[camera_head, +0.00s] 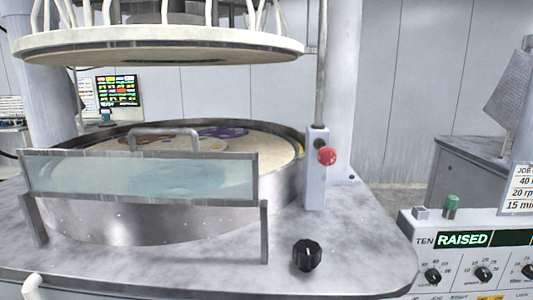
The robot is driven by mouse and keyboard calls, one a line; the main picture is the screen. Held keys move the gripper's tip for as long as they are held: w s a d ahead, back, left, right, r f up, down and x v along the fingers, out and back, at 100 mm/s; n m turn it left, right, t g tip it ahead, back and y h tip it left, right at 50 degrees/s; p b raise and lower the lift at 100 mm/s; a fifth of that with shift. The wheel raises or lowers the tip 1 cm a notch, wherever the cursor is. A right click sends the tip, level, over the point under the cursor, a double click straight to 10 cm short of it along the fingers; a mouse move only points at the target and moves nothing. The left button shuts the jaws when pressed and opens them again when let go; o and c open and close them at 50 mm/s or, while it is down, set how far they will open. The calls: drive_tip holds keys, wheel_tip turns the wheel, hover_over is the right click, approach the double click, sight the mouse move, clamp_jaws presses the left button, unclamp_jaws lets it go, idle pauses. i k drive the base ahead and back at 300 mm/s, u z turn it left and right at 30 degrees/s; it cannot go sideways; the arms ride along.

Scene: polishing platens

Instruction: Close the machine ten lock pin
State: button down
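Machine ten's control panel (470,245) is at the lower right and its display reads "TEN RAISED". A red ball knob (327,155) sticks out of a grey upright block (315,180) at the right of the round basin; it may be the lock pin, but whether it is open or closed I cannot tell. A thin vertical rod rises from the block. The upper platen (160,45) hangs above the basin with a clear gap. My gripper is not in view.
The round basin (280,191) stands behind a clear splash guard (140,177) with a grey handle (165,131). A black knob (307,255) sits on the metal deck (350,272) in front of the block. A green button (451,202) tops the panel. A grey cabinet (470,175) stands behind.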

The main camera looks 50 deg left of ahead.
sight(326, 155)
drive_tip(key=u, duration=0.85)
drive_tip(key=i, duration=0.85)
drive_tip(key=u, duration=0.8)
